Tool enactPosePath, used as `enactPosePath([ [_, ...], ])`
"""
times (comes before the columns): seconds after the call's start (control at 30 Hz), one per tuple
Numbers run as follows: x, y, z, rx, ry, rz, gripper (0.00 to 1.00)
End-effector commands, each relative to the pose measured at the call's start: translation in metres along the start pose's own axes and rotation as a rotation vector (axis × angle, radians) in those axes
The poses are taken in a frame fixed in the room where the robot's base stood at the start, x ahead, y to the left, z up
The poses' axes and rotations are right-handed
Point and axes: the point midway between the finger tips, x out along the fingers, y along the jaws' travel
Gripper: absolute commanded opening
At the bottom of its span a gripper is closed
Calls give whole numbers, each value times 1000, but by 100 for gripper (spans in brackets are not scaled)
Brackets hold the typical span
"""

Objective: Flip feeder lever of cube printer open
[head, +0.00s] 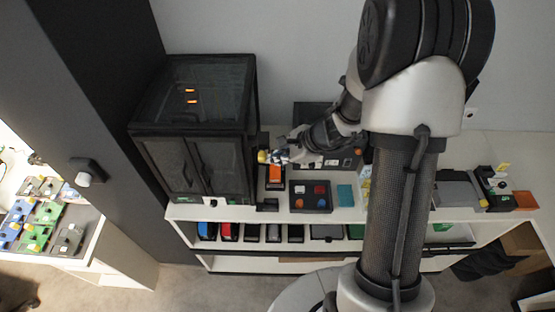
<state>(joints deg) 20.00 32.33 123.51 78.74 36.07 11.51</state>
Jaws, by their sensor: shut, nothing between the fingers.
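The cube printer appears to be the black boxy cabinet (165,127) with dark see-through panels and two front doors, at the left end of the white shelf in the head view. Orange lights glow inside it. My gripper (272,157) is shut and empty, just right of the cabinet's right side. A small yellow part (262,156) shows at the gripper's tip; I cannot tell whether they touch or whether it is the feeder lever. No lever can be made out clearly, and its position cannot be told. My arm hides part of the shelf behind it.
An orange-topped black item (275,174) stands just below my gripper. A dark tray (310,197) with coloured round and square pieces lies to the right, beside a teal square (345,195). A dark pillar (105,110) rises left of the cabinet.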

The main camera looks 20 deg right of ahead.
Motion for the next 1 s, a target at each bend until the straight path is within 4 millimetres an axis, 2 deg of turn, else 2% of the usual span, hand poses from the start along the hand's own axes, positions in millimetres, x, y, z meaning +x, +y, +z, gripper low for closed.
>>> enactPosePath([
  [0.63, -7, -4, 6, -2, -2, -1, 0],
  [1.0, -19, -9, 15, -2, -5, -2, 0],
])
